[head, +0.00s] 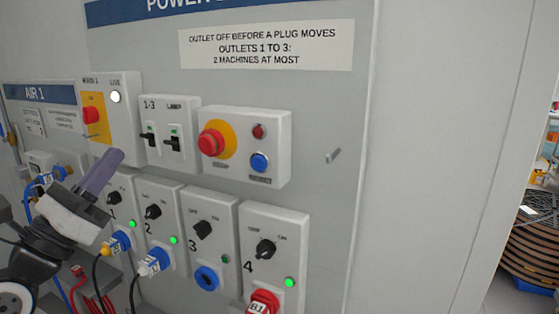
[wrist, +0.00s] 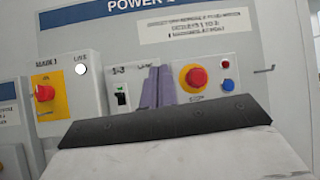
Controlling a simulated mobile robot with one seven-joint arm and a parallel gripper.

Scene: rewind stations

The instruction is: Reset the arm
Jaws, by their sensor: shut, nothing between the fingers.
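My gripper (head: 112,158) is at the left of the head view, in front of the power panel, its purple fingers shut and empty. In the wrist view the fingers (wrist: 155,88) stand upright, overlapping the 1-3/LAMP switch box. They look apart from the panel. The stop box (head: 278,155) carries a red mushroom button (head: 210,143) on a yellow disc, a small dark red lamp (head: 258,131) and a blue button (head: 260,162). The label under the blue button is too blurred to read surely. The blue button also shows in the wrist view (wrist: 228,86).
Left are the MAIN 1 box with red-and-yellow switch (head: 92,115) and a white lamp. Below are numbered outlets; 1, 2 and 4 hold plugs with green lamps lit, while outlet 3 (head: 207,279) is empty and its lamp dark. A small hook (head: 333,155) sticks out right.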

